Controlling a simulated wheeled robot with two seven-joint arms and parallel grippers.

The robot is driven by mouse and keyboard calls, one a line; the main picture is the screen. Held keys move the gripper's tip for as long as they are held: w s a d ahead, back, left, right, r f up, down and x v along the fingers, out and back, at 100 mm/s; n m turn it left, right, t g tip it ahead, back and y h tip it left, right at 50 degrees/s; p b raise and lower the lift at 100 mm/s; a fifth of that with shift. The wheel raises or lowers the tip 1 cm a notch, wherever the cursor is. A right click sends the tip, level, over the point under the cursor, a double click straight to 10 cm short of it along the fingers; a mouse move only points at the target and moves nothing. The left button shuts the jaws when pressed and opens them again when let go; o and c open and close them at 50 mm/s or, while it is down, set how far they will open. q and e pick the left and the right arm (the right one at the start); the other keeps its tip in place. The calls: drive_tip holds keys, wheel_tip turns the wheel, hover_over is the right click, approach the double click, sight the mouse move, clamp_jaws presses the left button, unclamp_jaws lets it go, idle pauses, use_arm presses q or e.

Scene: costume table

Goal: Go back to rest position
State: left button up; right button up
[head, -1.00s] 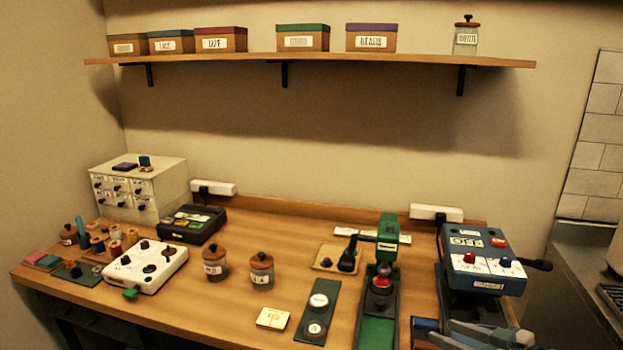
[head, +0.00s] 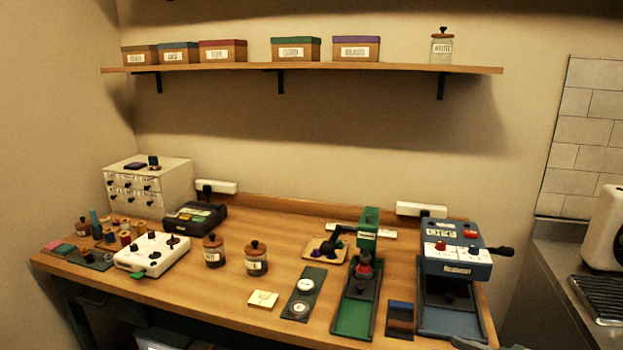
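Only a small grey piece of my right gripper (head: 468,343) shows at the bottom edge, in front of the table's right end. Its fingers are mostly cut off, so I cannot tell whether it is open or shut. My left gripper is not in view. The wooden table (head: 215,290) stands ahead of me. On its right side are a blue press machine (head: 455,262) with a black side handle and a green press (head: 352,315) with a green base plate.
A white control box (head: 150,262), two lidded jars (head: 256,265), a dark mat with two round pieces (head: 290,308) and a yellow note (head: 263,299) lie on the table. A white drawer cabinet (head: 175,180) stands back left. A shelf (head: 360,68) holds several boxes. A metal counter (head: 560,255) is at right.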

drive_tip(key=s+a+f+m+g+h, duration=0.1)
drive_tip(key=s+a+f+g+h, duration=0.15)
drive_tip(key=s+a+f, duration=0.8)
drive_tip(key=s+d+f+m+g+h, duration=0.1)
drive_tip(key=s+d+f+g+h, duration=0.15)
drive_tip(key=s+f, duration=0.65)
drive_tip(key=s+d+f+m+g+h, duration=0.1)
drive_tip(key=s+f+m+g, duration=0.15)
drive_tip(key=s, duration=1.15)
wheel_tip(320, 180, down, 27)
drive_tip(key=g, duration=0.2)
drive_tip(key=s+d+f+n+g, duration=0.1)
drive_tip(key=s+d+f, duration=0.1)
drive_tip(key=s+f, duration=1.7)
drive_tip(key=shift+d, duration=0.35)
